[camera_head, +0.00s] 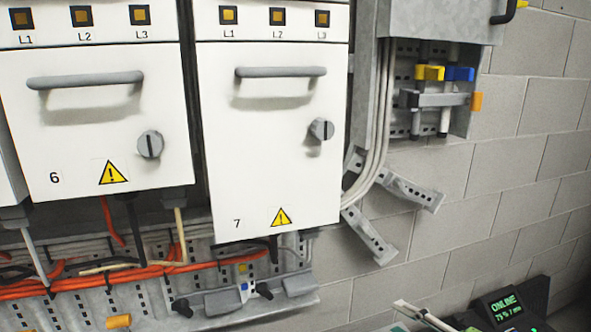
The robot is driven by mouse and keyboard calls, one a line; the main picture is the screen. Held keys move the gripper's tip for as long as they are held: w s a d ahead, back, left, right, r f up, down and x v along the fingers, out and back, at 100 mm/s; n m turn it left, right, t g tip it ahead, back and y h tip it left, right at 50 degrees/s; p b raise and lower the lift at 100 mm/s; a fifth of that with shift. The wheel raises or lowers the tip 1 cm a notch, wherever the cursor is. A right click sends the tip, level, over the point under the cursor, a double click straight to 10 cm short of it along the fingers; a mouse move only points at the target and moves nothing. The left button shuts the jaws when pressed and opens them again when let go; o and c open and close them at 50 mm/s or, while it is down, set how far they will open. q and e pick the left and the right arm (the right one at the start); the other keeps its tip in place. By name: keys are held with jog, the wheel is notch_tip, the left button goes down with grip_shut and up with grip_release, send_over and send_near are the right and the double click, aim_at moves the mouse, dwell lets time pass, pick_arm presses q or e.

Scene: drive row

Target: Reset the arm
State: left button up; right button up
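Neither of my grippers shows in the head view, and I cannot make out either of my arms. Two white drive cabinets hang side by side on the wall. Cabinet 6 (90,125) has a grey bar handle (85,80) and a round grey knob (150,144). Cabinet 7 (265,165) has a similar handle (281,72) and knob (321,129). Both doors look shut. Square amber indicators marked L1, L2 and L3 sit above the handles.
Orange and black cables run along a metal tray (220,300) below the cabinets. An open grey box (432,95) with coloured blocks is at the upper right. Slotted brackets (370,237) jut out below it. A dark display (503,305) reading ONLINE is at the lower right.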

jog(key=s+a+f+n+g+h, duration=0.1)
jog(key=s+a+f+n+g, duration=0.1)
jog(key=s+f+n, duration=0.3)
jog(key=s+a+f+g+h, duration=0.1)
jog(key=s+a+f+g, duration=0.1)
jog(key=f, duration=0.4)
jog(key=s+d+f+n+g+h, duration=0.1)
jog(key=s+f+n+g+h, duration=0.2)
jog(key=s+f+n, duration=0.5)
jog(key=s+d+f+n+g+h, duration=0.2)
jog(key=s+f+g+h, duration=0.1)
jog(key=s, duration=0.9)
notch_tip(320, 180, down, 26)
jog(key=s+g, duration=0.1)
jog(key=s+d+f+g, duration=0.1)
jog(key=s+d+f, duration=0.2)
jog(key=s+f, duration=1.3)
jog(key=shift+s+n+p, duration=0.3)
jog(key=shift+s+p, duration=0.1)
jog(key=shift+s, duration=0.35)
